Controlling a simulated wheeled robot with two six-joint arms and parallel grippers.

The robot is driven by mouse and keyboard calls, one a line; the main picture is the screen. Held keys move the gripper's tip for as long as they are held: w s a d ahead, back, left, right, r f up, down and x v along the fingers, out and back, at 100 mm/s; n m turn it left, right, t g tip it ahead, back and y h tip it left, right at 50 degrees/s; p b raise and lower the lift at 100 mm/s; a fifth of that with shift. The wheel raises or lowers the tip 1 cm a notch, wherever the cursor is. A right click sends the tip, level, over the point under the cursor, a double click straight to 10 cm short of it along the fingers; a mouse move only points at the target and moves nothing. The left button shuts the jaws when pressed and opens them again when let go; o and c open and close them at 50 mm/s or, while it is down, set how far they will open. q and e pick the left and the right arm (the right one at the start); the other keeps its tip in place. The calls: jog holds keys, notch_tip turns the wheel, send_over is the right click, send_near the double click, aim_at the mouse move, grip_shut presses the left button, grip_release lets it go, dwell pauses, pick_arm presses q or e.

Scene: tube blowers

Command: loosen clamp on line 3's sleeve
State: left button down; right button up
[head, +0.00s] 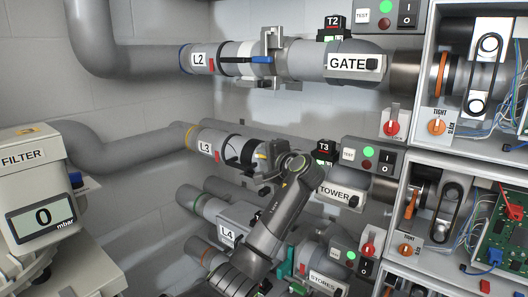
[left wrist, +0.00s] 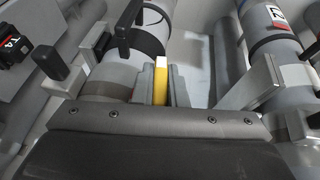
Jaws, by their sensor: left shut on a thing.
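Line 3's grey pipe, marked L3 (head: 205,147), runs across the middle of the head view. A dark sleeve section with a black band (head: 240,151) sits on it. The clamp (head: 262,152) is at the sleeve's right end, mostly hidden by my left gripper (head: 272,160). In the left wrist view my left gripper (left wrist: 161,88) is shut on a yellow lever (left wrist: 160,82), which stands up between its fingers. A black strap loop (left wrist: 150,30) shows on the pipe beyond it. My right gripper is not in view.
Line 2's pipe (head: 198,58) with its own clamp (head: 272,45) runs above; L4 (head: 227,233) lies below. The TOWER blower (head: 342,193) and T3 box (head: 324,151) stand close right of my arm. A filter unit (head: 30,190) stands at left.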

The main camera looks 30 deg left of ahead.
pick_arm(q)
jog(key=h+p, duration=0.2)
jog(key=shift+r+n+g+p, duration=0.3)
jog(key=shift+n+g+p, duration=0.1)
jog(key=h+p, duration=0.1)
jog(key=h, duration=0.1)
jog(key=shift+f+n+g+h, duration=0.15)
jog(key=shift+n+g+h, duration=0.15)
jog(key=shift+n, duration=0.1)
jog(key=n+g+h, duration=0.1)
jog(key=h, duration=0.4)
jog(key=shift+a+f, duration=0.1)
jog(key=n+h, duration=0.1)
jog(key=h, duration=0.4)
jog(key=shift+g+h, duration=0.3)
jog(key=c, duration=1.5)
grip_release()
jog(key=shift+f, duration=0.1)
jog(key=shift+o, duration=0.2)
